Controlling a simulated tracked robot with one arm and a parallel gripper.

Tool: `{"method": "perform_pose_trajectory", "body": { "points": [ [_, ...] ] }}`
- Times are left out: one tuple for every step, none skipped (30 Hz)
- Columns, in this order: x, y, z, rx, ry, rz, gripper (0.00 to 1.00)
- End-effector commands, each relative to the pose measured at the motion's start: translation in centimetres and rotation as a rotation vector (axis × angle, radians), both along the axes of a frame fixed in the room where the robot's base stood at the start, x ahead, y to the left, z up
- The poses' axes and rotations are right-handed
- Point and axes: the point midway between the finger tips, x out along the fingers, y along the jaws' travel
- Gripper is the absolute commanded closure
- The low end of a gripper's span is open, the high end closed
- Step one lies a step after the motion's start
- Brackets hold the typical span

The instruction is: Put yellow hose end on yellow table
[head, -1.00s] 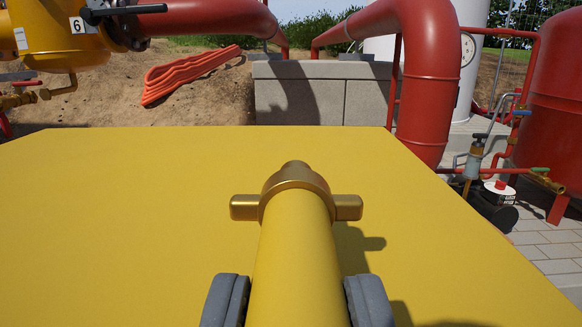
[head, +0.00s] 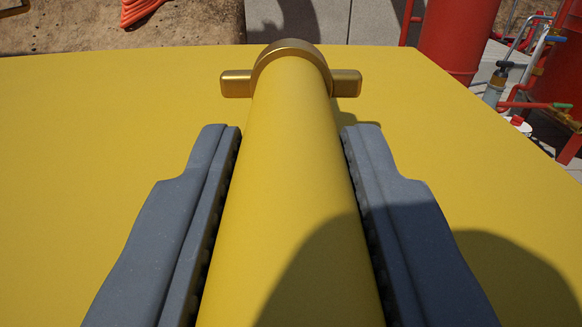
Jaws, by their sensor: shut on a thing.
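The yellow hose end (head: 285,160) is a thick yellow tube with a brass coupling (head: 290,62) and two side lugs at its far end. It shows in the middle of the head view and points away from me. My gripper (head: 290,140) has grey ridged fingers on both sides of the tube, behind the coupling, and is shut on it. The yellow table (head: 110,130) spreads flat beneath the hose end. The coupling's shadow is close beside its right lug. Whether the tube's underside touches the table is hidden.
The tabletop is bare on both sides. Beyond its far edge are a grey block wall (head: 375,22), sandy ground (head: 60,38) and an orange-red bundle (head: 138,8). Red pipework (head: 455,35) and a grey valve fitting (head: 497,82) stand past the right edge.

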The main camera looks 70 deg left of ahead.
Motion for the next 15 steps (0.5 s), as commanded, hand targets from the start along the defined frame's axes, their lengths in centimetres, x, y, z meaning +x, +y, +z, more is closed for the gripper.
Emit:
{"method": "perform_pose_trajectory", "body": {
  "points": [
    [0.07, -0.10, -0.57, 0.002, 0.001, -0.003, 1.00],
    [0.07, -0.10, -0.60, 0.002, 0.000, -0.003, 1.00],
    [0.05, -0.11, -0.56, 0.002, 0.000, -0.002, 1.00],
    [0.05, -0.10, -0.52, 0.002, -0.001, -0.002, 1.00],
    [0.04, -0.10, -0.48, 0.002, -0.001, -0.002, 1.00],
    [0.03, -0.09, -0.47, 0.002, -0.001, -0.002, 1.00],
    [0.03, -0.09, -0.47, 0.002, -0.001, -0.002, 1.00],
    [0.02, -0.09, -0.48, 0.002, -0.001, -0.002, 1.00],
    [0.01, -0.09, -0.53, 0.002, 0.000, -0.001, 1.00],
    [0.00, -0.09, -0.60, 0.002, 0.000, -0.001, 1.00],
    [0.00, -0.09, -0.69, 0.002, 0.000, -0.001, 1.00],
    [-0.01, -0.09, -0.80, 0.001, 0.001, -0.001, 1.00],
    [-0.02, -0.08, -0.88, 0.002, -0.001, -0.001, 1.00],
    [-0.02, -0.08, -0.96, 0.002, -0.001, 0.000, 1.00],
    [-0.03, -0.08, -1.07, 0.002, -0.001, 0.000, 1.00]
  ]
}}
